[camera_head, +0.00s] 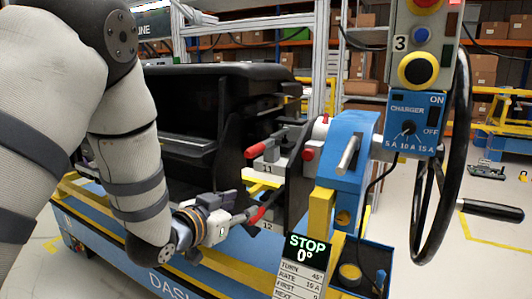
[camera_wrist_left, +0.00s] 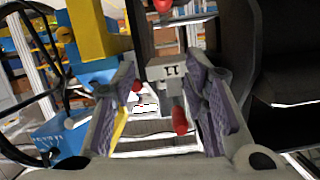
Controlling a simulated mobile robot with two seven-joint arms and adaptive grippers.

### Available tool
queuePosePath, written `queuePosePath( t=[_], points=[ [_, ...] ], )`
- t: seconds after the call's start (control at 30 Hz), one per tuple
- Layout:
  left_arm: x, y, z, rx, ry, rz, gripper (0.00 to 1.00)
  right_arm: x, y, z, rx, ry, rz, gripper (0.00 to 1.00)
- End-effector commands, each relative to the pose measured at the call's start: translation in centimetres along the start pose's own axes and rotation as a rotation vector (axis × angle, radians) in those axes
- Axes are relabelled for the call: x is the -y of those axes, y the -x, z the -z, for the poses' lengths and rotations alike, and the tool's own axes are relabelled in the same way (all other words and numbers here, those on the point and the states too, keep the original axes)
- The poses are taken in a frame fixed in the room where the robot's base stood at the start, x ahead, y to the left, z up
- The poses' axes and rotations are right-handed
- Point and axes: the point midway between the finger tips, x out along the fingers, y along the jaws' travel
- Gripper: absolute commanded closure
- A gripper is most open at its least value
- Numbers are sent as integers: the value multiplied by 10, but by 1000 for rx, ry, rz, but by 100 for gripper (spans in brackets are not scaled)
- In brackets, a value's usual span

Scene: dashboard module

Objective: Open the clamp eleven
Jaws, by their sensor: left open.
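The clamp eleven (camera_head: 267,168) is a grey block marked 11 with a red handle tip (camera_head: 255,151), on the side of the dashboard fixture in the head view. In the left wrist view, the clamp's marked block (camera_wrist_left: 172,70) is ahead, with a red tip (camera_wrist_left: 180,120) hanging below it between the finger lines. My left gripper (camera_head: 238,214) is below and left of the clamp in the head view. It is open, and its purple-padded fingers (camera_wrist_left: 162,112) stand apart in the left wrist view. I cannot tell whether they touch the red tip. My right gripper is not in view.
A part marked 12 (camera_head: 267,226) sits just below, with a red-tipped lever close to my left fingers. The black dashboard (camera_head: 205,115) is behind. A blue and yellow post (camera_head: 345,160), a charger box (camera_head: 414,122) and a black handwheel (camera_head: 417,225) stand to the right.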

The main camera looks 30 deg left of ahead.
Motion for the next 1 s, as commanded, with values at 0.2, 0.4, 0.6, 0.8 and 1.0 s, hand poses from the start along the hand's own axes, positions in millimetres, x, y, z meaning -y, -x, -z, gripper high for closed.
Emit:
queuePosePath(
  t=[0.2,0.4,0.6,0.8,1.0],
  points=[
    [29,6,93,-252,-41,27,60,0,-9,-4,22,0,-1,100],
    [30,-33,102,-255,-44,25,60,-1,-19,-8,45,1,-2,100],
    [31,-80,115,-254,-44,26,60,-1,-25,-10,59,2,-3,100],
    [31,-105,124,-255,-41,26,60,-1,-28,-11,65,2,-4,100],
    [32,-108,125,-254,-40,27,60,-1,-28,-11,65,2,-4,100]
  ],
)
